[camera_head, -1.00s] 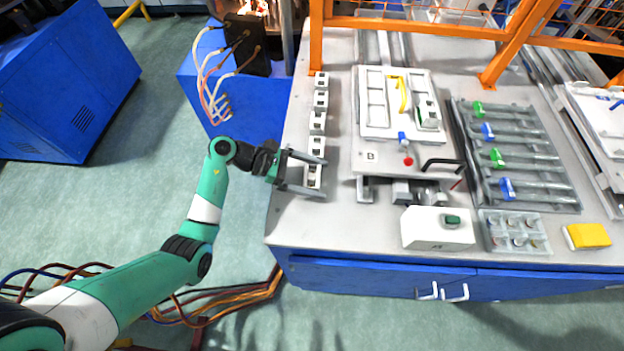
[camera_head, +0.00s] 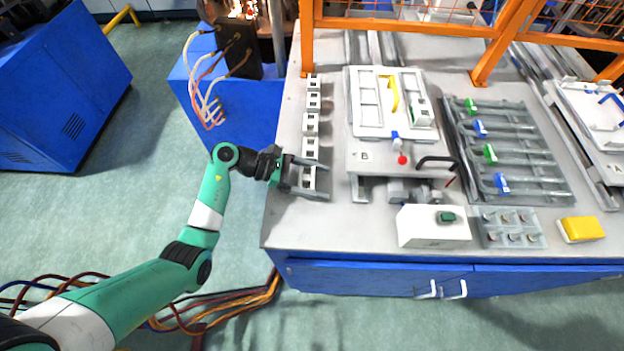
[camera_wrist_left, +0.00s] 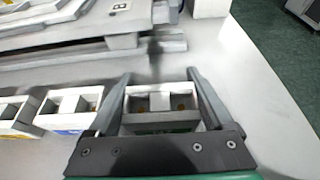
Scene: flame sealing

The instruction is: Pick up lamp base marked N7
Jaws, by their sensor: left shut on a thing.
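A column of white, block-like lamp bases stands along the left edge of the table in the head view. My left gripper (camera_head: 308,178) is at the near end of this column, its fingers around the nearest lamp base (camera_head: 309,181). In the left wrist view the left gripper (camera_wrist_left: 161,95) is shut on that lamp base (camera_wrist_left: 160,122), one finger on each side. It has two square openings with brass-coloured bits inside. Another lamp base (camera_wrist_left: 68,107) stands to its left, apart from the fingers. No N7 mark is readable. My right gripper is not in view.
The white fixture plate marked B (camera_head: 362,156) lies right of the column. A white box with a green button (camera_head: 432,227), a grey rack of tubes (camera_head: 515,160) and a yellow block (camera_head: 580,229) are further right. The table's near left corner is clear.

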